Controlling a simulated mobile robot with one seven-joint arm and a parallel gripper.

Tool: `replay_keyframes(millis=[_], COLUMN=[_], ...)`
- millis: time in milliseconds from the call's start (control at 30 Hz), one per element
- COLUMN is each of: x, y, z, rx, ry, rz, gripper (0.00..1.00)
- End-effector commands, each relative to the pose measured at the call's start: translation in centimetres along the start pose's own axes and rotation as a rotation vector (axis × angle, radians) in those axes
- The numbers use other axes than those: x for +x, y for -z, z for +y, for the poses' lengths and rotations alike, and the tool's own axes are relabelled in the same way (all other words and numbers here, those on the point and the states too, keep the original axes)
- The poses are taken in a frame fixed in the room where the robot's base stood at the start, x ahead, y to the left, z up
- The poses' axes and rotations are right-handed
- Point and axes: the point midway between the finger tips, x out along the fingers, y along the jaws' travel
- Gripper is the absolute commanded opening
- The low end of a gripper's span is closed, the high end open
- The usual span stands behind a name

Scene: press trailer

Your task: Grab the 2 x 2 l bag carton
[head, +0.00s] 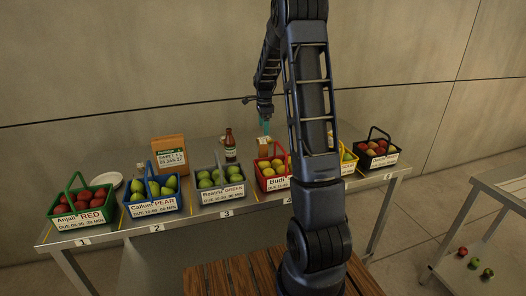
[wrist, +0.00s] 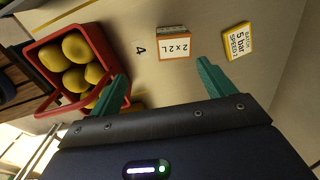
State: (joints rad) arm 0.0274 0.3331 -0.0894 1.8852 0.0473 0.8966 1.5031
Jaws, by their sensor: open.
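The 2 x 2 L carton (wrist: 174,44) is a small box with a white face printed "2 x 2 L" and an orange-brown edge. It stands on the table beyond my fingertips in the wrist view, between them in the picture and apart from both. In the head view a small tan box (head: 263,147) behind the red basket appears to be this carton. My gripper (wrist: 160,72) has two green fingers spread apart with nothing between them. In the head view my gripper (head: 266,127) hangs just above the tan box, pointing down.
The red basket of yellow fruit (wrist: 50,88) is close to the left finger. A brown bottle (head: 230,145) and a larger brown carton (head: 170,156) stand behind the baskets. A black basket (head: 377,155) stands at the right end.

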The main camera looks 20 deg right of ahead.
Motion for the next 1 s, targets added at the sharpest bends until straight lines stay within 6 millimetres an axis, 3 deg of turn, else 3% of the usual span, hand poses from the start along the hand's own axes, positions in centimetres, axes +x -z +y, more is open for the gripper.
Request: replay_keyframes(millis=[100, 300, 467, 733, 1000], x=[2.1, 3.6, 4.8, 8.5, 10.2], y=[0.3, 0.6, 0.6, 0.6, 0.6], z=[-1.5, -2.5, -2.5, -2.4, -2.4], rx=[0.071, 0.127, 0.131, 0.129, 0.129], ry=[-0.018, -0.029, -0.030, -0.030, -0.029], rz=[0.004, 0.008, 0.009, 0.008, 0.009], gripper=[0.82, 0.82, 0.82, 0.82, 0.82])
